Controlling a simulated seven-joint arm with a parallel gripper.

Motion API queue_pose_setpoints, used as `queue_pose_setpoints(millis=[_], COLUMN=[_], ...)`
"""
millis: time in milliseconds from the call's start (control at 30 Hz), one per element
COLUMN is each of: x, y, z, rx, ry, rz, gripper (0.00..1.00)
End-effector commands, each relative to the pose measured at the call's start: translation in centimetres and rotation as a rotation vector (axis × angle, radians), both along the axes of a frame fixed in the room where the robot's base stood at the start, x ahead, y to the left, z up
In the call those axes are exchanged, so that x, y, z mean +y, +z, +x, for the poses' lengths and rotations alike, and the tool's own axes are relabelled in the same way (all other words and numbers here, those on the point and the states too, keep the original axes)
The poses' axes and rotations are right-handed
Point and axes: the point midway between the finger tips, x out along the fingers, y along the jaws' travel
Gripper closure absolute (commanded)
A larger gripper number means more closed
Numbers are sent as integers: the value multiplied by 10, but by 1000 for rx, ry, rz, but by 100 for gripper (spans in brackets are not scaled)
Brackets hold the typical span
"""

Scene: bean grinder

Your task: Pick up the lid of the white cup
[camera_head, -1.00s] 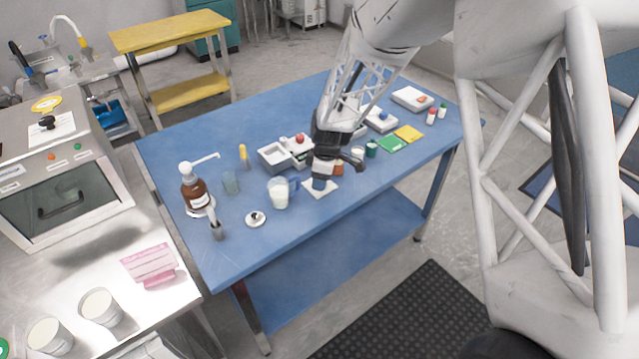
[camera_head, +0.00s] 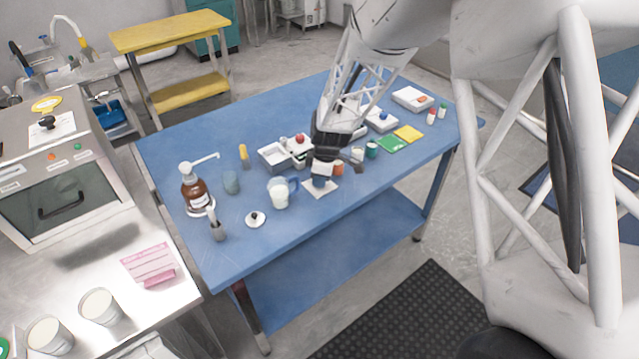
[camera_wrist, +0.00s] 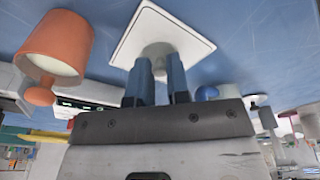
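My gripper (camera_head: 320,180) points down over a white square plate (camera_head: 327,191) near the front edge of the blue table. In the wrist view my two blue-grey fingers (camera_wrist: 159,60) stand apart with a gap between them. A pale round thing, probably the white cup (camera_wrist: 150,48), stands on the white square plate (camera_wrist: 190,40) right at the fingers. Its lid is hidden by the fingers and the hand, and I cannot tell whether they touch it. An orange cup (camera_wrist: 58,40) with an orange knob stands beside it.
A milk-filled glass jug (camera_head: 279,193), a separate white lid with a dark knob (camera_head: 255,219) and a brown pump bottle (camera_head: 195,190) stand to the left. A dark green cup (camera_head: 372,149) and a green pad (camera_head: 393,143) are to the right. The table's front edge is close.

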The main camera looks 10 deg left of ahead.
Motion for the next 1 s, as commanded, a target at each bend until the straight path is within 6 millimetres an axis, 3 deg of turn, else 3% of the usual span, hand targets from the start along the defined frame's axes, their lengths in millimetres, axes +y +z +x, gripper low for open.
queue_pose_setpoints(millis=[567, 767, 933, 1000], x=[-1, -1, 0, -4], y=[-1, 12, 35, 34], z=[-1, -1, 0, -9], rx=[4, 3, 0, 3], ry=[0, 0, 0, -1], rz=[-2, -1, 0, -1], gripper=[100, 100, 100, 100])
